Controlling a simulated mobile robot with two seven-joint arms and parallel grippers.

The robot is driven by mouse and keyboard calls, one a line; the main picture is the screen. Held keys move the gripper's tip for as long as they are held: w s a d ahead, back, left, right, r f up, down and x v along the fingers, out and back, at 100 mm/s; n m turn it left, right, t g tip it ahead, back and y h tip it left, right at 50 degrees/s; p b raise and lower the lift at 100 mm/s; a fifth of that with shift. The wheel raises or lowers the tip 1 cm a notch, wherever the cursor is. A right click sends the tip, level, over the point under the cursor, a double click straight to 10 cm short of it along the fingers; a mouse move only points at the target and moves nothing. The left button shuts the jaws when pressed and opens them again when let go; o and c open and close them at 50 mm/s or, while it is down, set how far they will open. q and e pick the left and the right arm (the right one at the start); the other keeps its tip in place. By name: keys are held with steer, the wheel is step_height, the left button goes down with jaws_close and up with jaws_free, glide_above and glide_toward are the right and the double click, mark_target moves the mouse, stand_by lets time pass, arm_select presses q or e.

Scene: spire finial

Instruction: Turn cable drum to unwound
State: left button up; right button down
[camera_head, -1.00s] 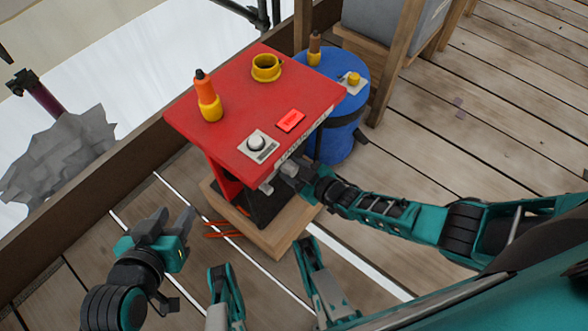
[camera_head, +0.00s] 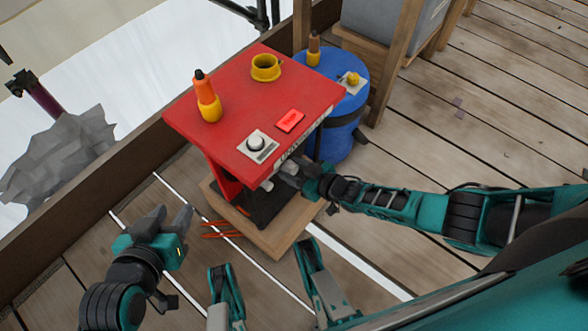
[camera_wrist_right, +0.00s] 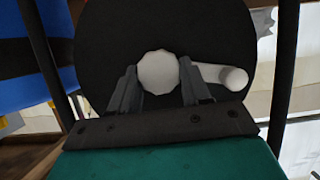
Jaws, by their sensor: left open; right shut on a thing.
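The cable drum shows in the right wrist view as a black round disc (camera_wrist_right: 110,40) facing the camera. A white faceted knob (camera_wrist_right: 158,72) sits in front of the disc, with a white bar ending in a round tip (camera_wrist_right: 235,79) to its right. My right gripper (camera_head: 284,181) is below the front edge of the red table. In the right wrist view its fingers (camera_wrist_right: 160,88) are on both sides of the white knob, shut on it. The red tabletop hides most of the drum in the head view. My left gripper (camera_head: 172,218) is open and empty above the planks.
The red table (camera_head: 235,95) carries an orange-and-yellow bottle-like object (camera_head: 208,97), a yellow ring cup (camera_head: 266,68), a grey dial (camera_head: 257,145) and a red lit button (camera_head: 290,121). A blue barrel (camera_head: 342,125) stands behind right. Orange strands (camera_head: 220,231) lie by the wooden base.

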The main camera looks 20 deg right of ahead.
steer(key=shift+w+m+g+y, duration=0.25)
steer(key=shift+m+g+y, duration=0.15)
steer(key=shift+m+y, duration=0.65)
steer(key=shift+m, duration=0.35)
steer(key=c, duration=0.8)
jaws_free()
steer(key=o, duration=0.3)
steer(key=shift+d, duration=0.1)
steer(key=shift+s, duration=0.1)
